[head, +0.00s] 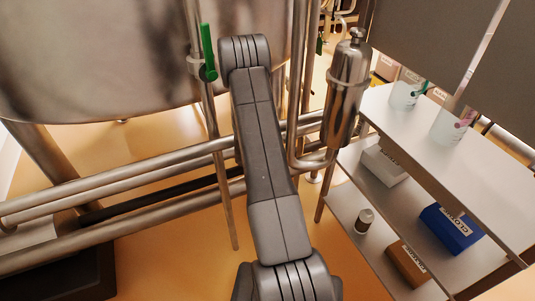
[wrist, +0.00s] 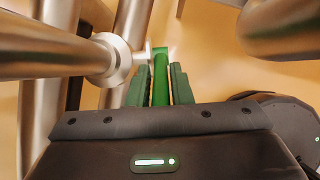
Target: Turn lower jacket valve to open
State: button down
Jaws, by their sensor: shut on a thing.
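In the wrist view, my gripper (wrist: 160,78) is shut on a green valve lever (wrist: 161,58). The lever stands between the two dark green fingers, and its end shows just past their tips. A short metal stem joins it to a round steel valve body (wrist: 115,60) on the left pipe. In the head view, my arm hides the gripper and this lever. Another green valve handle (head: 208,50) stands nearly upright on a thin vertical pipe, left of my arm and apart from it.
A large steel vessel (head: 100,60) fills the upper left, with horizontal pipes (head: 130,165) below it. A steel canister (head: 347,85) stands right of my arm. A shelf unit (head: 440,165) with cups and boxes is at the right. In the wrist view, a pipe (wrist: 285,30) curves close on the right.

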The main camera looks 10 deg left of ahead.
jog(key=p, duration=0.2)
jog(key=shift+w+d+r+g+y+p, duration=0.15)
jog(key=shift+w+r+g+y+p, duration=0.05)
jog(key=shift+r+g+y+p, duration=0.1)
jog(key=shift+w+f+p, duration=0.1)
jog(key=shift+f+p, duration=0.1)
jog(key=shift+p, duration=0.35)
jog(key=c, duration=1.3)
grip_release()
jog(key=shift+d, duration=0.1)
jog(key=v, duration=1.3)
jog(key=shift+r, duration=0.45)
